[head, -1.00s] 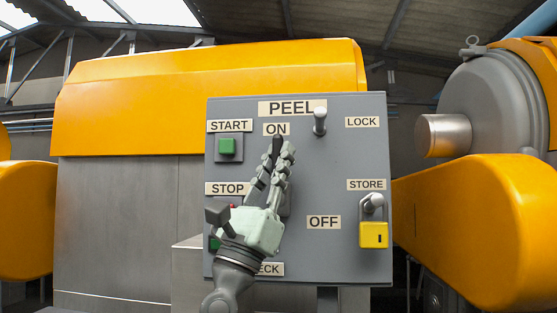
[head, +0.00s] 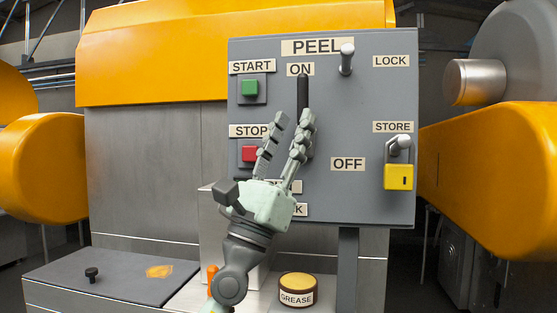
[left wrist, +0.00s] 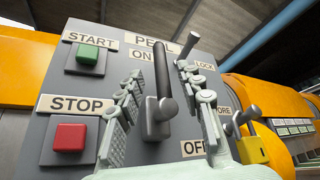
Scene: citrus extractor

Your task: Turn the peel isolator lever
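The peel isolator lever (head: 303,92) is a dark handle on the grey PEEL panel (head: 390,110), pointing up at the ON label. In the left wrist view the lever (left wrist: 152,95) stands upright on its grey hub, between the two fingers. My left gripper (head: 292,117) is open in front of the panel, just below the lever's upper part. In the left wrist view its fingers (left wrist: 162,78) are spread on either side of the lever, with gaps visible. In the head view the fingers hide the lever's lower part. My right gripper is not in view.
A green START button (head: 250,88) and red STOP button (head: 249,154) are left of the lever. A peg (head: 346,60) sticks out at upper right. A yellow padlock (head: 398,177) hangs under STORE. A grease tin (head: 297,290) stands below the panel.

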